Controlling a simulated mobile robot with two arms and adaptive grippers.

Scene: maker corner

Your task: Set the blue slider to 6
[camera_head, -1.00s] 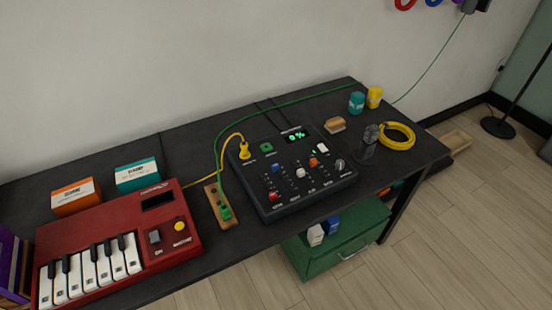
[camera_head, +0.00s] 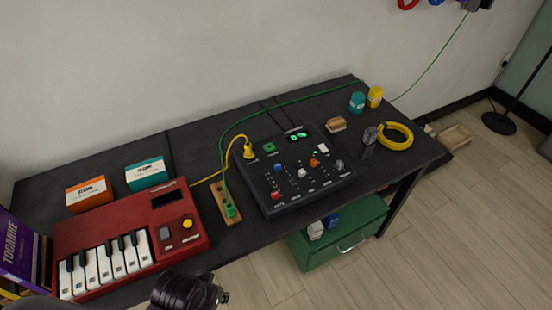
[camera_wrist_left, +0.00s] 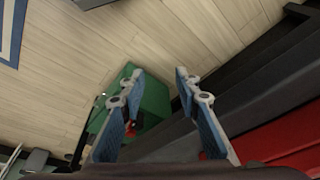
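The black mixer panel (camera_head: 296,170) lies on the dark table and carries several coloured sliders, a knob and a small green display. The blue slider cap (camera_head: 278,167) is at the upper left of the slider group. Red, white and orange caps stand around it. The scale figures are too small to read. My left gripper shows in the left wrist view (camera_wrist_left: 160,84), with its two fingers spread and nothing between them. In the head view only a dark part of my arm shows at the bottom edge, well short of the panel. My right gripper is not in view.
A red keyboard (camera_head: 130,240) fills the table's left front. A wooden block with a green plug (camera_head: 230,211) sits between keyboard and panel. Green and yellow cables rise beside the panel. A yellow cable coil (camera_head: 396,136) lies at right. A green cabinet (camera_head: 343,232) stands below.

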